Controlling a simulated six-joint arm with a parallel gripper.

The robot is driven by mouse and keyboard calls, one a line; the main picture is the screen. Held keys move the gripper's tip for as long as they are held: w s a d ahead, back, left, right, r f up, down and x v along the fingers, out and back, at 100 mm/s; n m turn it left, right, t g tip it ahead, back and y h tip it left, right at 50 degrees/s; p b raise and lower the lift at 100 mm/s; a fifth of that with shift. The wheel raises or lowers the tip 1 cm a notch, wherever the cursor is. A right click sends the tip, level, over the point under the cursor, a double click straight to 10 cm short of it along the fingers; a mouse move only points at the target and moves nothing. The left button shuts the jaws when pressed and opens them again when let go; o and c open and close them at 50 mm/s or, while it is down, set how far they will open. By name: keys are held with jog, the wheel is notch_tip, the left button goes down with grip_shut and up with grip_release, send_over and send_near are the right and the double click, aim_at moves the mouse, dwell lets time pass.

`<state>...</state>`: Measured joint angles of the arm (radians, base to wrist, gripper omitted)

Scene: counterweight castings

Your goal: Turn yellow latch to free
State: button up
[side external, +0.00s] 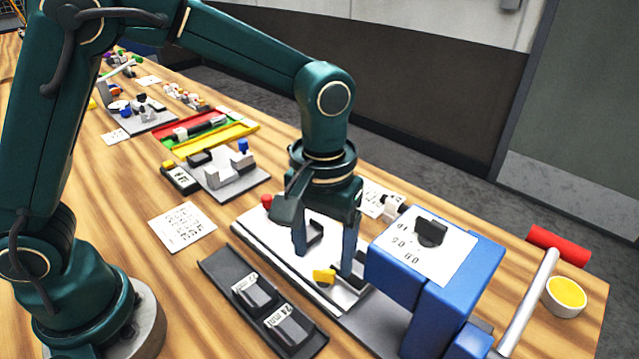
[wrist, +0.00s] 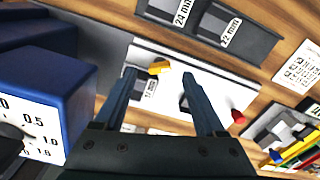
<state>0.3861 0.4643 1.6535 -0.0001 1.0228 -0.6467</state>
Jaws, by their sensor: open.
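The yellow latch (side external: 323,276) is a small piece near the front edge of a white plate (side external: 258,236), close to the blue machine. It also shows in the wrist view (wrist: 159,67), between the lines of my fingers and nearer the left one. My gripper (side external: 325,260) is open and points down over the plate, its fingertips near the latch. Its two fingers also show in the wrist view (wrist: 159,76). I see nothing held between them. I cannot tell whether a finger touches the latch. Dark blocks on the plate are partly hidden by the fingers.
A blue machine (side external: 421,290) with a dial stands close on the right. A dark tray (side external: 222,272) with labelled blocks lies in front. A red knob (side external: 266,201) is at the plate's far end. A red-handled lever (side external: 528,300) and a yellow-filled bowl (side external: 566,296) are far right.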

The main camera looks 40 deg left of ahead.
aim_at(322, 273)
notch_tip(322, 273, up, 2)
jog(key=shift+r, duration=0.1)
notch_tip(322, 273, down, 6)
jog(key=shift+s+r, duration=0.1)
jog(key=shift+r, duration=0.1)
jog(key=shift+f+m, duration=0.3)
jog(key=shift+m, duration=1.2)
notch_tip(322, 273, up, 5)
jog(key=shift+r, duration=0.1)
jog(key=s+a+r+n+t, duration=0.2)
jog(key=s+a+r+t, duration=0.15)
jog(key=a+r, duration=0.5)
jog(key=s+a+m+t, duration=0.1)
jog(key=s+a+t, duration=0.1)
jog(key=s, duration=0.4)
jog(key=shift+a, duration=0.2)
